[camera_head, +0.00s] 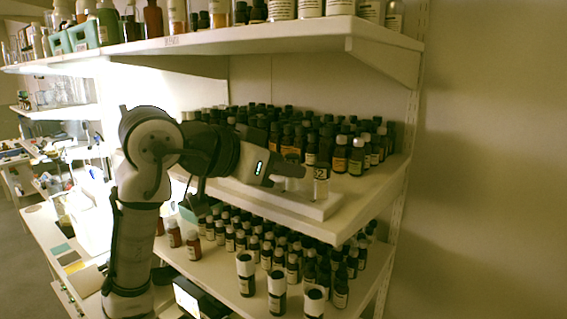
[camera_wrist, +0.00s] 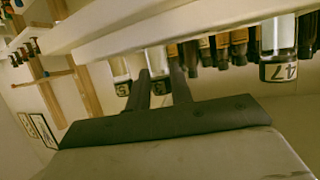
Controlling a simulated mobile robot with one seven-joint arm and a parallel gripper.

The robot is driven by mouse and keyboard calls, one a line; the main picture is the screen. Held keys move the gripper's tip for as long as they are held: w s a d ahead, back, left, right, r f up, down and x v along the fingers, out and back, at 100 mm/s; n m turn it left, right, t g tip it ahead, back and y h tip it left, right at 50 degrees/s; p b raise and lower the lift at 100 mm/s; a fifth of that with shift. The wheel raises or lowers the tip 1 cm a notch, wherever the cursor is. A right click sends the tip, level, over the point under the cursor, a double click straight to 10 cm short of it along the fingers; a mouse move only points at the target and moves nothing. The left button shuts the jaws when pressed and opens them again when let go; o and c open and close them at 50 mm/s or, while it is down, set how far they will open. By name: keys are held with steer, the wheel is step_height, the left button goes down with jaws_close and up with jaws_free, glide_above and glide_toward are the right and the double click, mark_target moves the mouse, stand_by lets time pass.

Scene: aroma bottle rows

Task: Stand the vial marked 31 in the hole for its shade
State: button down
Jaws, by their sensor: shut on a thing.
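My gripper (camera_head: 289,172) reaches right over the middle shelf, beside a vial marked 52 (camera_head: 321,182). A long pale block (camera_head: 312,208) lies under them at the shelf front; its holes cannot be made out. In the wrist view my gripper (camera_wrist: 160,72) is shut on a vial (camera_wrist: 156,60) with a pale body and a dark-edged label. The number on the held vial is not clearly legible, so I cannot confirm 31. Another pale vial (camera_wrist: 120,68) shows just left of the fingers. A clear vial marked 47 (camera_wrist: 278,38) shows at the right, upside down in this view.
Dark bottles (camera_head: 355,155) crowd the middle shelf behind the block. The upper shelf (camera_head: 290,38) hangs above my arm. More bottles fill the lower shelf (camera_head: 215,262), with several white-labelled vials (camera_head: 276,283) near its front. The wall at the right is bare.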

steer(key=shift+f, duration=0.1)
steer(key=shift+f, duration=0.15)
steer(key=c, duration=1.2)
jaws_free()
steer(key=shift+c, duration=0.2)
steer(key=shift+r, duration=0.3)
steer(key=shift+s+a, duration=0.15)
steer(key=shift+a, duration=0.1)
steer(key=b+v, duration=0.4)
steer(key=v, duration=0.7)
steer(key=shift+s+r, duration=0.15)
steer(key=shift+r, duration=0.15)
